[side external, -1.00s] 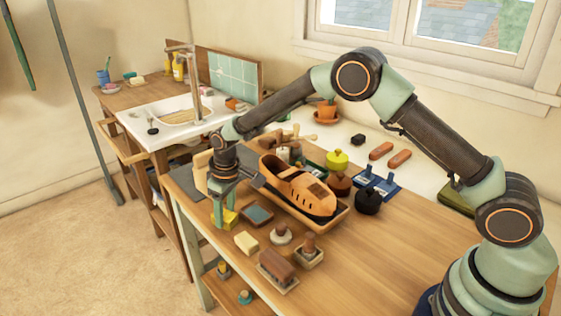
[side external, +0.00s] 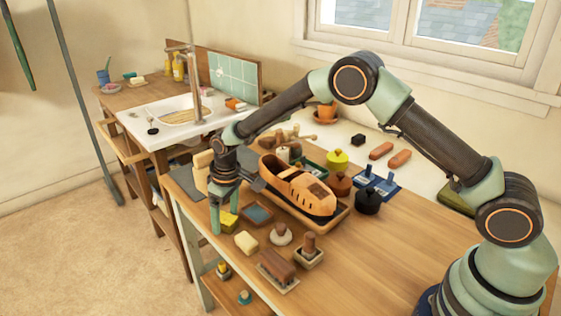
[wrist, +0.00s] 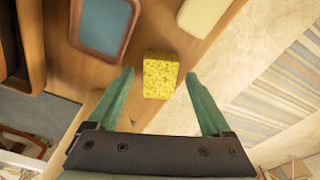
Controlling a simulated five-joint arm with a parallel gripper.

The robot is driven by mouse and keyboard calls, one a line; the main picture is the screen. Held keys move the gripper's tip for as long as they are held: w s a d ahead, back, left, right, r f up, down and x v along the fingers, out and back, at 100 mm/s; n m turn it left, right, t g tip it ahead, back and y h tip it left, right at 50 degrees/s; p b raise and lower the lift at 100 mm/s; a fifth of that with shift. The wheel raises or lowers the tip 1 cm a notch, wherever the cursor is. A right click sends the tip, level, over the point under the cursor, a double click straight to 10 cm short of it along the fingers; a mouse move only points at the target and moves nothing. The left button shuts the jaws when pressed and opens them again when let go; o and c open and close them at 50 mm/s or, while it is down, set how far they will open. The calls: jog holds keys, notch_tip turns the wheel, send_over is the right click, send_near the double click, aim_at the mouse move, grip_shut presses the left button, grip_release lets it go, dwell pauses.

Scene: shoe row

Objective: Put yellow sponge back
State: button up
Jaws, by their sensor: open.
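The yellow sponge (side external: 228,221) sits near the front left edge of the wooden workbench. In the wrist view the sponge (wrist: 160,76) is a speckled yellow block lying between and just ahead of the two fingertips, with a gap on each side. My gripper (side external: 225,213) is open, pointing down at the sponge. In the wrist view my gripper (wrist: 158,76) shows both green fingers spread apart, with nothing held.
A blue-topped tray (side external: 258,214) and a pale cream block (side external: 246,242) lie close to the sponge. An orange shoe (side external: 298,186) stands on a wooden tray behind. Brushes (side external: 277,269) lie at the front. A sink (side external: 170,118) stands beyond the bench's left end.

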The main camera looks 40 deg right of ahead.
jog(key=s+d+r+m+t, duration=0.1)
jog(key=s+d+r, duration=0.2)
jog(key=r, duration=0.7)
jog(key=s+d+r, duration=0.2)
jog(key=s+r, duration=0.1)
jog(key=r, duration=0.7)
jog(key=s+d+r+m+t, duration=0.1)
jog(key=s+d, duration=0.3)
jog(key=s, duration=0.5)
jog(key=s+d+r+m+t, duration=0.2)
jog(key=s+d, duration=0.3)
jog(key=s, duration=0.4)
jog(key=shift+d+r, duration=0.3)
jog(key=shift+r, duration=0.1)
